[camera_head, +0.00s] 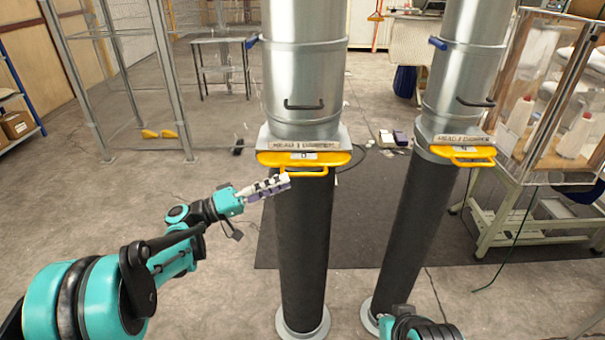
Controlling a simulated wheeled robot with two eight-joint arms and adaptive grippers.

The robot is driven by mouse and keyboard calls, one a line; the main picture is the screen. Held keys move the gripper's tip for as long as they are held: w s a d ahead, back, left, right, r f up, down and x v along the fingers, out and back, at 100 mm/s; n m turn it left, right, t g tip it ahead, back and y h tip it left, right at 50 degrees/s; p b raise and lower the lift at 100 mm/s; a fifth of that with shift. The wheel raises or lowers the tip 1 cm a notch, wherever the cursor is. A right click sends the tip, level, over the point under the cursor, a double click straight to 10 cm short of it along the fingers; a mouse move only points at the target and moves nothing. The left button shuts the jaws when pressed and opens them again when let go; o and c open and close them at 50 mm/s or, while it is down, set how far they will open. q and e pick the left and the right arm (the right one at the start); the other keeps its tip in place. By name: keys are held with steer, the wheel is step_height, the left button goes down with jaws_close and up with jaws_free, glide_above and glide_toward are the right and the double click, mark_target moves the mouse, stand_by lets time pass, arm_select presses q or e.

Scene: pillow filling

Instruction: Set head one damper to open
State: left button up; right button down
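The left metal column carries a plate labelled as a head damper, seemingly head 1, above a yellow damper slide (304,158) with a loop handle (303,171). The slide sits across the column, above a dark hose (305,240). My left gripper (287,182) is just below and left of this handle, its fingers pointing right. It overlaps the handle's lower left in the picture; contact is unclear, and so is the gap between its fingers. Only a teal part of my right arm shows at the bottom edge; its gripper is not visible.
A second column on the right has a similar yellow damper slide (460,153); its label is hard to read. A clear-walled cabinet (557,95) with white spools stands at the far right. A dark mat (350,235) lies behind the hoses.

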mark_target(304, 175)
arm_select(q)
steer(key=b+x, duration=0.1)
steer(key=x, duration=0.6)
steer(key=shift+s, duration=0.1)
jaws_close()
